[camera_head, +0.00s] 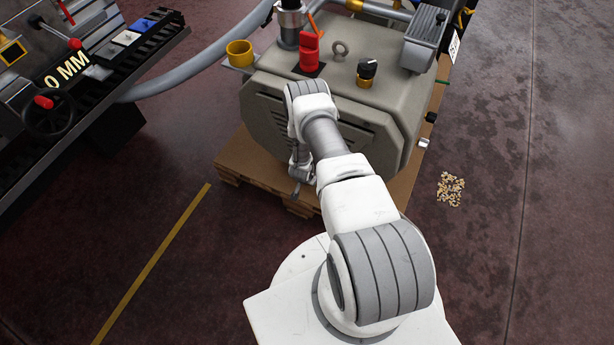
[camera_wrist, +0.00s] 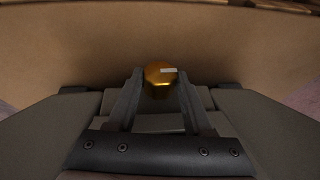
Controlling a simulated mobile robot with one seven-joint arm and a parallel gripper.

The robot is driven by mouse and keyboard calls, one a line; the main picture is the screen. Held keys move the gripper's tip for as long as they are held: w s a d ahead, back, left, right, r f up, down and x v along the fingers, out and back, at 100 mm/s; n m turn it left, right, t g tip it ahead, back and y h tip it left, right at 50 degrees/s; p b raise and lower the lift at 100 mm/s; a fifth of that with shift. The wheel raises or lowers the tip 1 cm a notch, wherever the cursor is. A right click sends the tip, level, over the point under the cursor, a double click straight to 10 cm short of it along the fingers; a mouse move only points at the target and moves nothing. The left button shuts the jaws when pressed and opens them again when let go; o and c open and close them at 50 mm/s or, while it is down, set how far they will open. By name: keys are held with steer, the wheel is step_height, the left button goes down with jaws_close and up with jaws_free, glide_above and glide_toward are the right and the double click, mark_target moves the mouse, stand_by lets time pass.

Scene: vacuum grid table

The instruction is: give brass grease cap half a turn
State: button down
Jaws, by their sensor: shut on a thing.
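The brass grease cap (camera_wrist: 160,72) shows in the wrist view, small and gold, with a pale mark on its face. My gripper (camera_wrist: 160,88) is shut on the cap, with one finger at its left side and one at its right. In the head view my arm reaches down along the front of the grey pump housing (camera_head: 270,85). The cap is hidden there, and my gripper's fingertips cannot be made out.
The housing stands on a wooden pallet (camera_head: 245,160). A dark machine table (camera_head: 110,75) is at the left. Wood chips (camera_head: 450,190) lie on the open floor at right.

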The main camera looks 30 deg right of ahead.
steer(key=shift+s+d+t+y+p, duration=0.15)
steer(key=shift+t+y+p, duration=0.25)
steer(key=shift+t+p, duration=0.2)
steer(key=shift+s+f+m+t+y+b, duration=0.1)
steer(key=shift+f+m+t+y+b, duration=0.1)
steer(key=shift+m+t+y+b, duration=0.4)
steer(key=t+y+b, duration=0.1)
steer(key=t+b, duration=0.1)
steer(key=b, duration=0.1)
steer(key=shift+s+d+f, duration=0.15)
steer(key=shift+t+y+b, duration=0.4)
steer(key=shift+t+b, duration=0.05)
steer(key=shift+t, duration=0.15)
steer(key=shift+c, duration=1.5)
jaws_free()
steer(key=shift+r, duration=0.2)
